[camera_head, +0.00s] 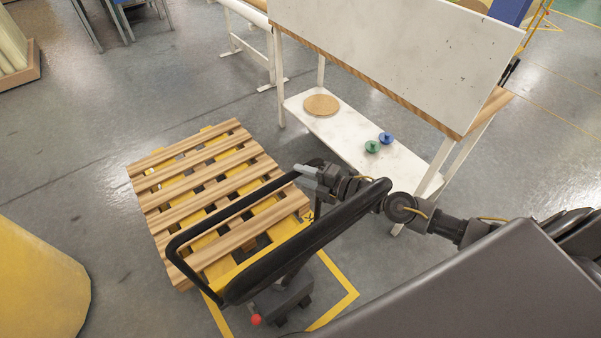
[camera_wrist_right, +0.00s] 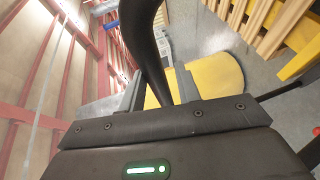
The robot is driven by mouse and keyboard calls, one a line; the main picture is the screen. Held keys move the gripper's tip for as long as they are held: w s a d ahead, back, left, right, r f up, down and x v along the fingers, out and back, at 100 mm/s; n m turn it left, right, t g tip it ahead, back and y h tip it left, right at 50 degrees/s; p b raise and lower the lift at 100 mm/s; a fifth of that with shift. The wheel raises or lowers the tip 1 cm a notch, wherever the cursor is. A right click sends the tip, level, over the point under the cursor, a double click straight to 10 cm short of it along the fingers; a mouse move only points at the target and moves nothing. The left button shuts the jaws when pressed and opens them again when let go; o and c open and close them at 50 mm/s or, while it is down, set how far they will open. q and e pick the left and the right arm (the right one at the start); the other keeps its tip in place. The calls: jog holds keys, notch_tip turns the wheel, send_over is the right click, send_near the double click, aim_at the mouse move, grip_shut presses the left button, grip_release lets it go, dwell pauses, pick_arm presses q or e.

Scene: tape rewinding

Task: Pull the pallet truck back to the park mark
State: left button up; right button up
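The pallet truck's black looped handle (camera_head: 300,245) stands in the middle of the head view, above its dark base. Its yellow forks (camera_head: 205,245) lie under a wooden pallet (camera_head: 165,192). Yellow floor lines (camera_head: 345,303), which look like the park mark, run around the truck's near end. My right gripper (camera_head: 306,172) is at the far side of the handle loop. In the right wrist view, the black handle bar (camera_wrist_right: 146,45) passes between its two fingers (camera_wrist_right: 157,88), which appear closed against it. My left gripper is not in view.
A white workbench (camera_head: 400,55) with a lower shelf (camera_head: 340,135) stands close beyond my right arm. A yellow rounded object (camera_head: 38,285) stands at lower left. Grey floor is clear left of the pallet and between pallet and yellow object.

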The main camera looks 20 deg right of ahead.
jog(key=o, duration=0.3)
jog(key=shift+s+d+f, duration=0.15)
jog(key=shift+s+f, duration=0.05)
jog(key=shift+s, duration=0.4)
jog(key=shift+o, duration=0.2)
jog(key=b+v, duration=0.2)
jog(key=v, duration=0.8)
jog(key=shift+d+r, duration=0.15)
jog(key=shift+d, duration=0.1)
jog(key=shift+s, duration=0.1)
